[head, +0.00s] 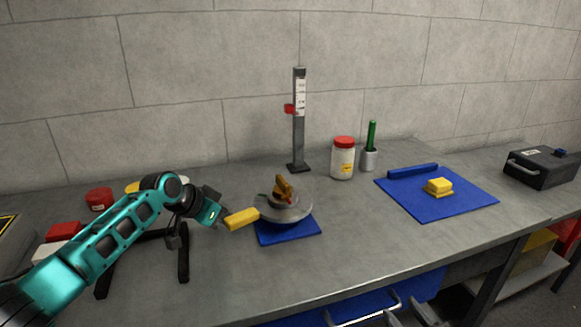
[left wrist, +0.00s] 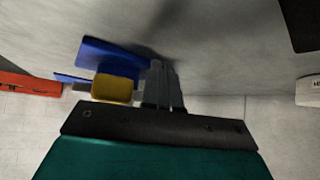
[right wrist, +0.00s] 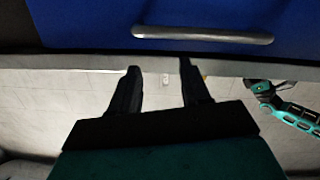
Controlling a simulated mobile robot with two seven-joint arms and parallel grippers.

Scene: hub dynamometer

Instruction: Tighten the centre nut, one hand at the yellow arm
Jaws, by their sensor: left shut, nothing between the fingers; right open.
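A grey round hub disc (head: 297,212) stands over a blue mat (head: 290,237) on the bench. An orange-brown piece (head: 284,188) sits on its centre; I cannot make out the nut itself. The yellow arm (head: 242,218) sticks out from the disc to the left. My left gripper (head: 214,209) is shut and empty, just left of the yellow arm's end. In the left wrist view the shut fingers (left wrist: 162,80) are beside a yellow block (left wrist: 115,88); contact is unclear. My right gripper (right wrist: 158,68) is open and empty, low in front of the bench by the blue drawer (right wrist: 85,20).
Behind the disc stand a grey post (head: 298,125) with a red slider, a red-lidded jar (head: 343,160) and a cup with a green tool (head: 370,150). Right is a blue mat (head: 465,205) with a yellow block (head: 438,187). A black case (head: 540,168) is far right.

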